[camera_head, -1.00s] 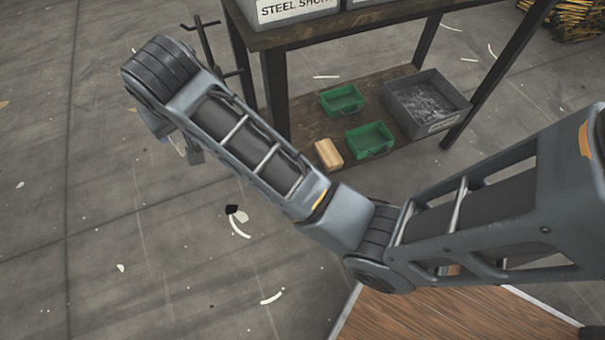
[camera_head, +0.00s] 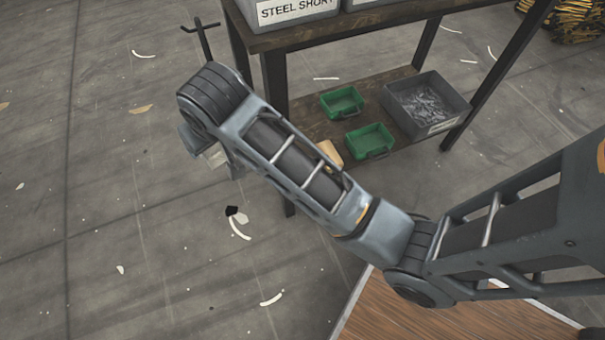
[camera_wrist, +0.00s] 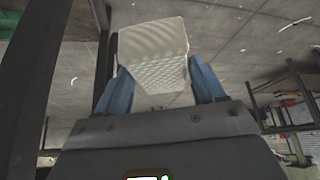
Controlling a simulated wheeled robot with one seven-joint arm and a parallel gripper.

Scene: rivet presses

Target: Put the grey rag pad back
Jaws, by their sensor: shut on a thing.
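The rag pad (camera_wrist: 155,55) shows in the wrist view as a pale, whitish-grey block with a ribbed face and a dimpled face. My gripper (camera_wrist: 158,85) is shut on it, with a blue finger at each side. The pad is held in the air, with floor behind it. In the head view my gripper (camera_head: 215,157) is mostly hidden behind my wrist, left of the shelving rack's (camera_head: 310,130) near post. A grey edge shows there, but the pad cannot be made out clearly.
The rack's lower shelf holds two green bins (camera_head: 370,141), a grey bin of metal parts (camera_head: 427,104) and a tan block (camera_head: 331,153), partly hidden by my arm. A bin labelled "STEEL SHORT" (camera_head: 290,10) stands above. Dark posts stand close left in the wrist view (camera_wrist: 30,70).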

